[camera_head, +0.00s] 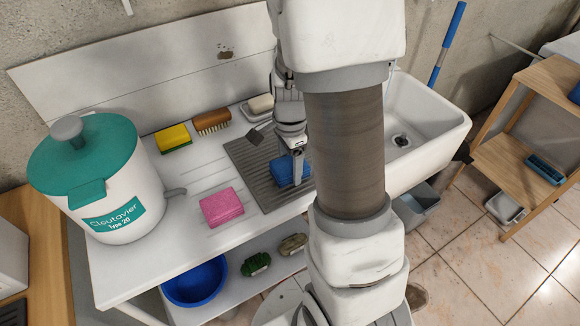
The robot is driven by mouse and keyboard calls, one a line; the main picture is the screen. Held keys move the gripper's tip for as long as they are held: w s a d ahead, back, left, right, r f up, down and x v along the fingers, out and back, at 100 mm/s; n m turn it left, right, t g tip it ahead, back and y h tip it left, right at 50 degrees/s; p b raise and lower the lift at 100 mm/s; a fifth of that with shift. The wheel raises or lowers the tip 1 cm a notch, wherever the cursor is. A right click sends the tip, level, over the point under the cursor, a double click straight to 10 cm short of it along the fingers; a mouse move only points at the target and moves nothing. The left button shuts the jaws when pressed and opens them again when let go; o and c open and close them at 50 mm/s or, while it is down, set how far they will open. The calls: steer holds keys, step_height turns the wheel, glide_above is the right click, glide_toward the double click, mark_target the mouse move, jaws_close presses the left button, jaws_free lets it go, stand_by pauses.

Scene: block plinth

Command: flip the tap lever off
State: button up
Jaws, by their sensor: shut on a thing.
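A white container with a teal lid (125,215) stands at the left of the white worktop. My arm hides part of the worktop to the right.
A white sink (425,125) is at right. A blue basin (195,282) sits below.

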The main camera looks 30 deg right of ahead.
mark_target(289, 163)
steer(key=shift+f, duration=0.35)
steer(key=shift+f, duration=0.2)
steer(key=o, duration=1.1)
steer(key=shift+b, duration=0.3)
step_height(289, 163, up, 17)
steer(key=p, duration=0.3)
steer(key=shift+s+a+r+n+t, duration=0.95)
steer(key=shift+s+a+r+n, duration=0.9)
steer(key=shift+n, duration=1.2)
steer(key=shift+s+a+r+n+t, duration=1)
steer(key=shift+s+a+n, duration=0.6)
steer(key=shift+s+n, duration=1.05)
steer(key=shift+s+a+r+n+t, duration=0.85)
steer(key=shift+s+a+r+n, duration=0.8)
steer(key=shift+n, duration=1.75)
